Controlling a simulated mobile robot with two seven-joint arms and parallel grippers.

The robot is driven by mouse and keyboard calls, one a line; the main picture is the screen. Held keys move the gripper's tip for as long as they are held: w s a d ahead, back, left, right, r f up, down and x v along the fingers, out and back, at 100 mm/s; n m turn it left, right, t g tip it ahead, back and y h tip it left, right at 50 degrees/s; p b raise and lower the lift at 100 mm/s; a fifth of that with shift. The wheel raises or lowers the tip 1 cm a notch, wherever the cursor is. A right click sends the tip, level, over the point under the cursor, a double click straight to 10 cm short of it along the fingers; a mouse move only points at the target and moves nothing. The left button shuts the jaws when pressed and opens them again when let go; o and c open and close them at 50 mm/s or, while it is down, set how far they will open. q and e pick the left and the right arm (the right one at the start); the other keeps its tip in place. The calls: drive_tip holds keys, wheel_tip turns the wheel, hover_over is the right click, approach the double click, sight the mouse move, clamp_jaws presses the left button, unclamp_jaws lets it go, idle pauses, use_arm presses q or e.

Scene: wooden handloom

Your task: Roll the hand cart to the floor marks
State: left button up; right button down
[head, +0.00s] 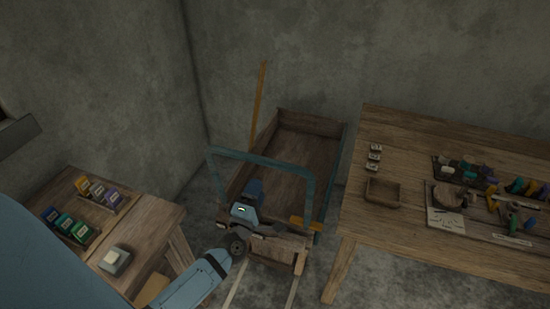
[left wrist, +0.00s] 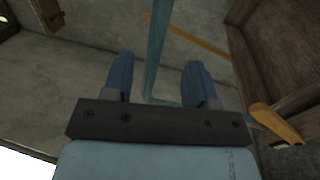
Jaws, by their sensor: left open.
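The hand cart (head: 302,152) has a brown wooden bed and a teal tubular handle (head: 262,160). It stands on the floor between two tables, near the back wall. My left gripper (head: 254,188) is open and appears within the handle's outline in the head view. In the left wrist view, the teal handle (left wrist: 157,50) shows between the two spread blue fingers (left wrist: 160,80), with a bend close to the palm. I cannot tell whether they touch. Two pale strips (head: 292,291) on the floor in front of the cart may be floor marks. My right gripper is out of view.
A wooden table (head: 400,238) with a small tray (head: 382,192) and tools stands close on the right. A smaller table (head: 150,220) with coloured boxes stands on the left. An orange pole (head: 258,100) leans near the wall. Bare floor shows at the bottom centre.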

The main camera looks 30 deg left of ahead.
sight(267, 166)
use_arm(q)
drive_tip(key=p+x, duration=0.1)
drive_tip(key=x, duration=1.1)
drive_tip(key=shift+p, duration=0.4)
clamp_jaws()
